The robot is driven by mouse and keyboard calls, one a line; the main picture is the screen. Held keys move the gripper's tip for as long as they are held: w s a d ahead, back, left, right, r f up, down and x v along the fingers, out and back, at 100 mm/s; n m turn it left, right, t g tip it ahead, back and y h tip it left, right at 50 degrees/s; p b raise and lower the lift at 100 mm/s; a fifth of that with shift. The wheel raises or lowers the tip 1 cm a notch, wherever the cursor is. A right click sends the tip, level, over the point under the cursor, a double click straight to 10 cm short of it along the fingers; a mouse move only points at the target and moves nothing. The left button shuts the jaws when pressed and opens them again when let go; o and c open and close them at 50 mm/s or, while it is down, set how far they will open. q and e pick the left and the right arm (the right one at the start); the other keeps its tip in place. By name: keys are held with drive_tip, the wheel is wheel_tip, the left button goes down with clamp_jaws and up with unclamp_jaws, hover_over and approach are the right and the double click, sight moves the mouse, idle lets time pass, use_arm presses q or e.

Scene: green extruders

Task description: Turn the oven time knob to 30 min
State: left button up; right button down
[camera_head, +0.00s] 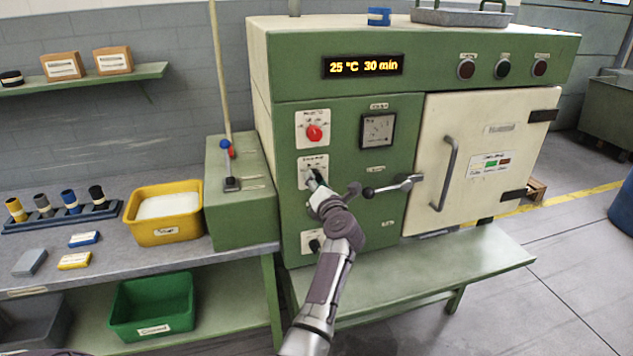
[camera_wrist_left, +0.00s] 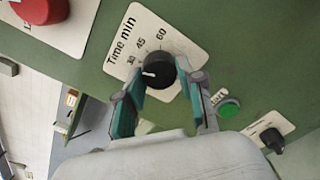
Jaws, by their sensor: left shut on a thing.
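The green oven (camera_head: 290,225) stands in the middle of the head view. Its display (camera_head: 362,66) reads 25 °C 30 min. The black time knob (camera_wrist_left: 160,72) sits on a white plate (camera_wrist_left: 118,58) marked "Time min". Its white mark points toward the 30 marking. My left gripper (camera_wrist_left: 162,92) is shut on the time knob, one finger on either side. In the head view the left gripper (camera_head: 314,182) hides most of the knob. My right gripper is not in view.
The red knob (camera_head: 314,132) is above the time knob; another black knob (camera_head: 315,244) is below. A dark handle lever (camera_head: 385,188) stands just right of my left gripper. The cream door (camera_head: 490,165) is closed. A yellow bin (camera_head: 165,230) is on the left bench.

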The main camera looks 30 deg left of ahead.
use_arm(q)
drive_tip(key=o, duration=1.1)
drive_tip(key=shift+o, duration=0.2)
